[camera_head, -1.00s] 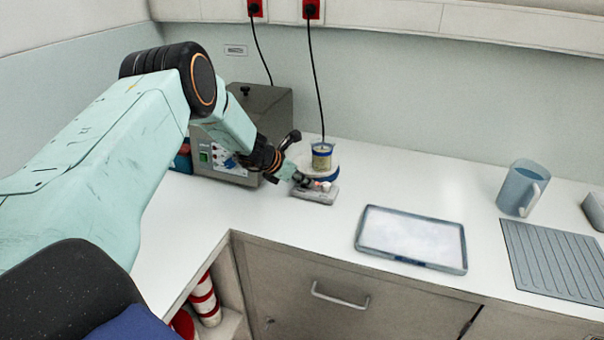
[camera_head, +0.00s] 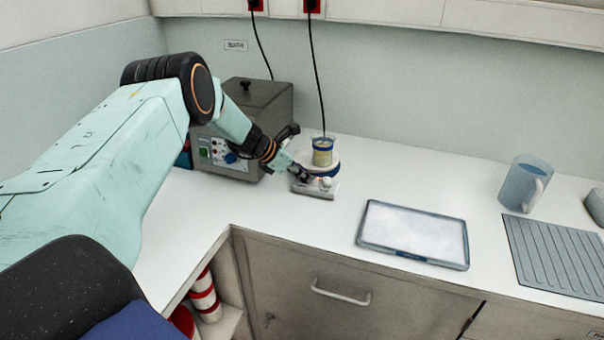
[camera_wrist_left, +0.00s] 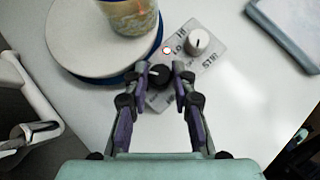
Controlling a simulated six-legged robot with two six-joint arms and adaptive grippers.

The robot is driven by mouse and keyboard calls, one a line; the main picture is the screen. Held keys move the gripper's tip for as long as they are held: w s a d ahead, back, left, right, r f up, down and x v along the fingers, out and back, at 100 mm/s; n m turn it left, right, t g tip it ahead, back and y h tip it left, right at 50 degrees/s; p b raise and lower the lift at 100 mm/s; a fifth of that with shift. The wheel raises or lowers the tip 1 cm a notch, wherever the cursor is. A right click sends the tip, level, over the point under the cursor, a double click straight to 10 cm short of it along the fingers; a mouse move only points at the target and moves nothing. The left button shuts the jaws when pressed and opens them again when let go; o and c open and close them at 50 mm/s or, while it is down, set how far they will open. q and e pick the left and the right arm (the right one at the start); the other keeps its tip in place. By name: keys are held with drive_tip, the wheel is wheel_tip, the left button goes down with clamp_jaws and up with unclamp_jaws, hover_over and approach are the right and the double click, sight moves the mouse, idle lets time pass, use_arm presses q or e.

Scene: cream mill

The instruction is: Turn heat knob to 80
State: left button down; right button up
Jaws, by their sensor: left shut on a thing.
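The stirring hotplate (camera_head: 313,191) stands on the white counter, with a round white plate over a blue base. In the left wrist view its control panel (camera_wrist_left: 212,33) has two knobs. The heat knob (camera_wrist_left: 158,76) sits between my left fingertips, its top dark with a pale mark; the number it points to is not readable. The white stir knob (camera_wrist_left: 197,42) is beside it, clear of the fingers, near the "STIR" lettering. My left gripper (camera_head: 302,176) reaches down to the panel and is shut on the heat knob. My right gripper is not in view.
A beaker with yellowish contents (camera_head: 322,153) stands on the plate, close to my fingers. A grey box with controls (camera_head: 262,105) is behind my left forearm. A shallow tray (camera_head: 413,234), a jug (camera_head: 524,184) and a ribbed mat (camera_head: 556,254) lie to the right.

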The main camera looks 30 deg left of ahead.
use_arm(q)
drive_tip(key=shift+w+r, duration=0.1)
drive_tip(key=shift+r, duration=0.05)
drive_tip(key=c, duration=1.1)
unclamp_jaws()
drive_tip(key=v, duration=1.2)
drive_tip(key=shift+f, duration=0.25)
